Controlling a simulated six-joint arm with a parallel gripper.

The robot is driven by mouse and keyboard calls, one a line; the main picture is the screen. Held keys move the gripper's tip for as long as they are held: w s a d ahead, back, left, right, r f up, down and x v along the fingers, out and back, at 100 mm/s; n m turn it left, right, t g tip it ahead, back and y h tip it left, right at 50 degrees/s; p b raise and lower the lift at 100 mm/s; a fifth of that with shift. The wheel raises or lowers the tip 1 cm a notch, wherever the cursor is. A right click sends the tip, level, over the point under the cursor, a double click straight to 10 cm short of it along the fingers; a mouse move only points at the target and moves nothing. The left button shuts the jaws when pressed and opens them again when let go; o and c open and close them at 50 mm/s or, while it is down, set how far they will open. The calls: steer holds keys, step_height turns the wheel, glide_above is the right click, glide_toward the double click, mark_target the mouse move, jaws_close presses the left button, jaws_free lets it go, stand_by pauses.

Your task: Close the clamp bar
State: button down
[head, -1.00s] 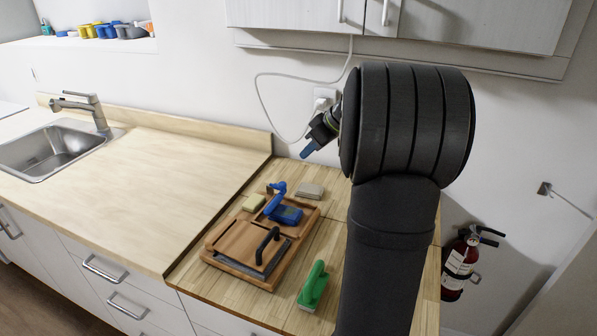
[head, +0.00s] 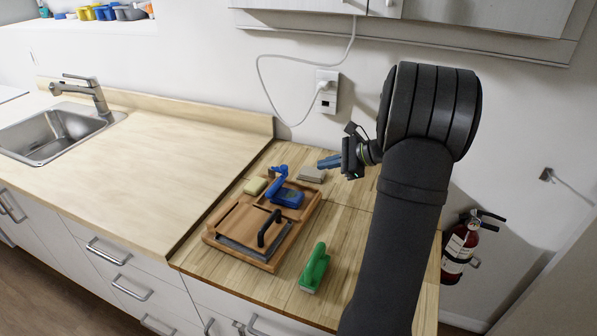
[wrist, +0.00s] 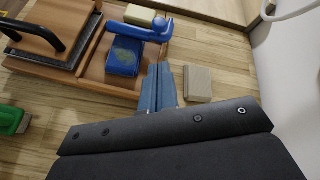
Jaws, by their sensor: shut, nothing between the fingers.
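A wooden tray (head: 222,251) sits on the counter. In its far right part is a blue block (head: 288,198) with a blue bar (head: 277,182) along one side. I take this bar as the clamp bar; its exact hinge state I cannot tell. In the wrist view the block (wrist: 124,56) has a greenish patch on top, and the bar (wrist: 140,30) ends in a rounded knob. My gripper (head: 322,163), with blue fingers, is shut and empty, right of the bar and apart from it. In the wrist view its fingertips (wrist: 160,68) point towards the bar.
A yellow sponge (head: 255,186) and a grey-beige block (head: 311,175) lie near the tray. A green-handled brush (head: 314,268) lies to its right. A wall outlet (head: 327,92) with a cord is behind.

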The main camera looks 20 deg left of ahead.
steer(key=m, duration=0.2)
glide_toward(286, 174)
steer(key=x, duration=0.6)
steer(key=shift+w+d+f, duration=0.1)
steer(key=shift+w+f, duration=0.05)
steer(key=shift+w, duration=0.2)
steer(key=shift+s+a+r, duration=0.1)
steer(key=shift+a+r, duration=0.2)
steer(key=shift+r, duration=0.2)
